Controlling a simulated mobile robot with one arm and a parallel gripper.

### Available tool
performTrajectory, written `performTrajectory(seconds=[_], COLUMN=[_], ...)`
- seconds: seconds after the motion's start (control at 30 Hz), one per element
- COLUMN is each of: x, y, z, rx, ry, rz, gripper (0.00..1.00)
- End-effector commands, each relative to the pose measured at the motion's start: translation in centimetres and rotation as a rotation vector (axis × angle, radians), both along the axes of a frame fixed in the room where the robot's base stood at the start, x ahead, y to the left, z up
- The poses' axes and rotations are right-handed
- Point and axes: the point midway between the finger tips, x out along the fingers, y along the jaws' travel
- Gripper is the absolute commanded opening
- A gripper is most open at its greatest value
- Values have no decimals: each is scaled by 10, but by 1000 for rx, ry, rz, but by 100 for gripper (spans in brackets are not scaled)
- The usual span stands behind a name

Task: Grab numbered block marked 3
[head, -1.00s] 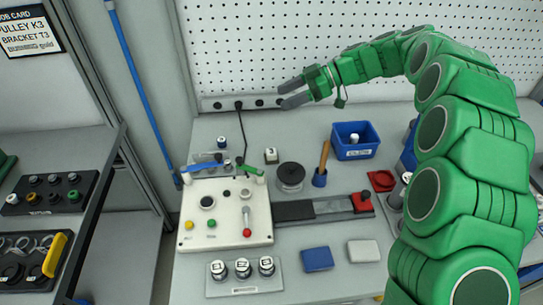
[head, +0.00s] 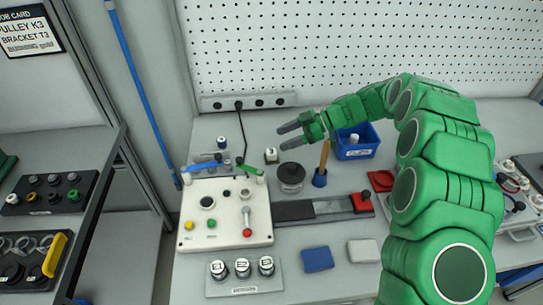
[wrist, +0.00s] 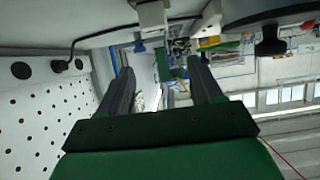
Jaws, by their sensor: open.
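A small pale block (head: 271,155) with a dark mark on its face stands on the bench, left of a round black lidded pot (head: 291,176). The mark is too small to read surely as a 3. My gripper (head: 282,138) is open and empty, reaching in from the right, with its fingertips just above and right of the block in the head view. In the wrist view, the open fingers (wrist: 160,68) show nothing between them. The pale block (wrist: 152,14) shows at the top edge, beyond the fingertips and partly cut off.
The black pot (wrist: 265,10) is close by in the wrist view. A pale control box (head: 227,226) is in front. A power strip (head: 248,102) runs behind.

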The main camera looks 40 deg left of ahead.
Motion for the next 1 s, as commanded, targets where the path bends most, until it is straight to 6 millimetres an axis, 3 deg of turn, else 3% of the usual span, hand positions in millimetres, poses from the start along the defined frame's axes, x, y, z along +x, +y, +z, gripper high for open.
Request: performTrajectory(seconds=[0.17,0.4,0.6,0.87,1.0], x=[0,0,-18,-19,-19], y=[0,0,18,20,19], z=[-10,-41,-49,-50,-50], rx=[0,-2,0,1,0], ry=[0,0,-2,-2,-2], rz=[0,0,2,0,0], gripper=[65,65,65,65,43])
